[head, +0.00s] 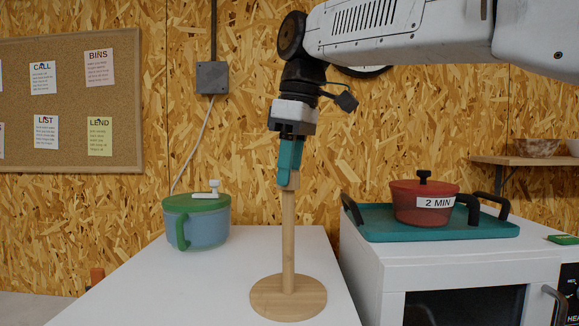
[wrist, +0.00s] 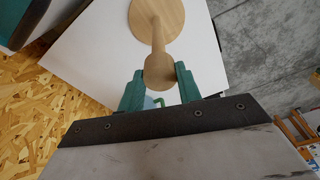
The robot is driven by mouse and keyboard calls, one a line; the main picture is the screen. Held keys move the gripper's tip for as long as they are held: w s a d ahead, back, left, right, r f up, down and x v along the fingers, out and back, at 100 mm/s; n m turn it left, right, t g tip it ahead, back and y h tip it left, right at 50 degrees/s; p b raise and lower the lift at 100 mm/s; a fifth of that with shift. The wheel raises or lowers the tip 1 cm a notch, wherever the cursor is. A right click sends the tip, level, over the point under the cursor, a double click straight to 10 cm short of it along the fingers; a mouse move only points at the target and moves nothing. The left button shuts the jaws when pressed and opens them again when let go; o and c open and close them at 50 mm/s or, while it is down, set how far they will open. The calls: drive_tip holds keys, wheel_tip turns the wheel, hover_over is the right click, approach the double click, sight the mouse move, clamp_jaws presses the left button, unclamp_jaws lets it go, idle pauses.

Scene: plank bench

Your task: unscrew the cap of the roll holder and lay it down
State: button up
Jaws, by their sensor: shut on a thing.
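The roll holder (head: 288,240) is a pale wooden post standing upright on a round wooden base (head: 288,298) on the white surface. Its wooden cap (head: 293,181) is at the top of the post, between the teal fingers of my gripper (head: 289,178). In the wrist view the round cap (wrist: 159,72) sits between both fingertips of my gripper (wrist: 159,80), with the post and base beyond it. My gripper is shut on the cap from above. Whether the cap is touching the post or slightly loose, I cannot tell.
A blue pot with a green lid (head: 197,220) stands left of the holder. To the right, a teal tray (head: 375,233) on a white oven (head: 400,262) bears a red pot labelled "2 MIN" (head: 422,203). The white surface (head: 215,285) is clear around the base.

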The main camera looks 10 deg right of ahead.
drive_tip(key=shift+n, duration=0.9)
drive_tip(key=o, duration=1.1)
